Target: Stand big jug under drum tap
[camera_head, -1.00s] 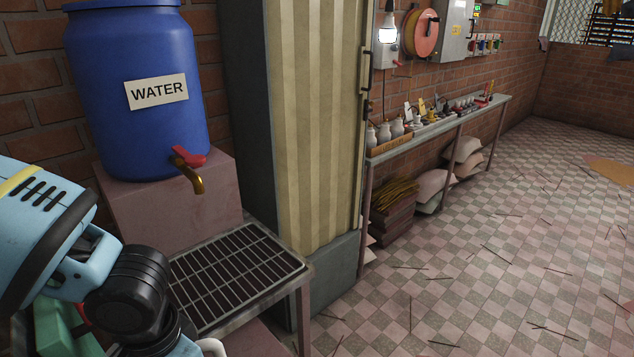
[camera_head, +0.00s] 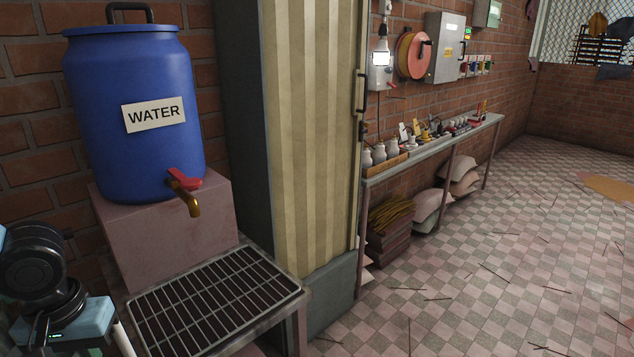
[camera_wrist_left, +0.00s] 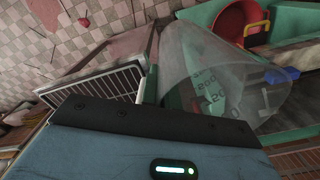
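The blue water drum (camera_head: 130,85) stands on a pinkish block, and its brass tap (camera_head: 187,198) with a red handle points down over a metal grate (camera_head: 215,305). My left gripper (camera_head: 112,330) is at the lower left, left of the grate and lower than the tap. In the left wrist view the big jug (camera_wrist_left: 215,85), clear with printed marks, is right in front of the gripper, its handle bar (camera_wrist_left: 151,75) at the palm. The gripper appears shut on this handle; its fingertips are hidden. My right gripper is not in view.
The grate's top is bare; it also shows in the left wrist view (camera_wrist_left: 105,85). A tall striped cabinet (camera_head: 310,130) stands right of it. A green surface (camera_wrist_left: 200,14) and a red container (camera_wrist_left: 238,20) lie beyond the jug. The tiled floor at right is mostly open.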

